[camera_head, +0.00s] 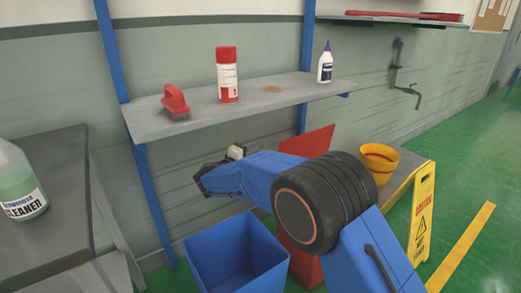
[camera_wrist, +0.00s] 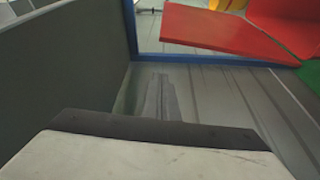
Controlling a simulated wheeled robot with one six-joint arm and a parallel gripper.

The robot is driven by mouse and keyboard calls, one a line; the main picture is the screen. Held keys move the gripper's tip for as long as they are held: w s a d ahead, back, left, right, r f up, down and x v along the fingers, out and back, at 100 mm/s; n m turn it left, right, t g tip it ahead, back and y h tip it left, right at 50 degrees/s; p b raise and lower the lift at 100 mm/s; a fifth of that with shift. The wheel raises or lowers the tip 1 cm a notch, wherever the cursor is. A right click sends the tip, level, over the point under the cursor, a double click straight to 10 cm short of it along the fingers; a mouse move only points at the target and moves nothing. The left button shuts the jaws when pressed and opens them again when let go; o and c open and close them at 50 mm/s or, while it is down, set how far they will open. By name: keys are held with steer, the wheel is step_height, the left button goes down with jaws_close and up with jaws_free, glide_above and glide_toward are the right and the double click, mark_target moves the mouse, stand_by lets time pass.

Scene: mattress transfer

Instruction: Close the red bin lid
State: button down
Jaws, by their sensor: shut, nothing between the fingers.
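The red bin (camera_head: 304,267) stands beside the blue bin, partly hidden behind my arm. Its red lid (camera_head: 309,142) is raised and shows above my arm, open and tilted up. In the wrist view the lid (camera_wrist: 215,30) is a flat red panel at the upper right, with part of the red bin (camera_wrist: 287,18) beside it. My gripper (camera_head: 202,181) is shut and empty, left of the lid and above and behind the blue bin, near the wall. Its fingertips (camera_wrist: 163,92) are apart from the lid in the wrist view.
An open blue bin (camera_head: 235,262) stands in front. A shelf (camera_head: 256,98) on blue posts hangs above my gripper, holding a red brush, a red can and a white bottle. A grey table (camera_head: 45,180) is at left. A yellow sign (camera_head: 422,215) and yellow bucket (camera_head: 379,160) are at right.

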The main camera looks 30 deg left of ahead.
steer(key=w+d, duration=0.4)
steer(key=w, duration=0.1)
steer(key=shift+w, duration=0.4)
steer(key=shift+d+f, duration=0.1)
steer(key=shift+d, duration=0.05)
stand_by(0.4)
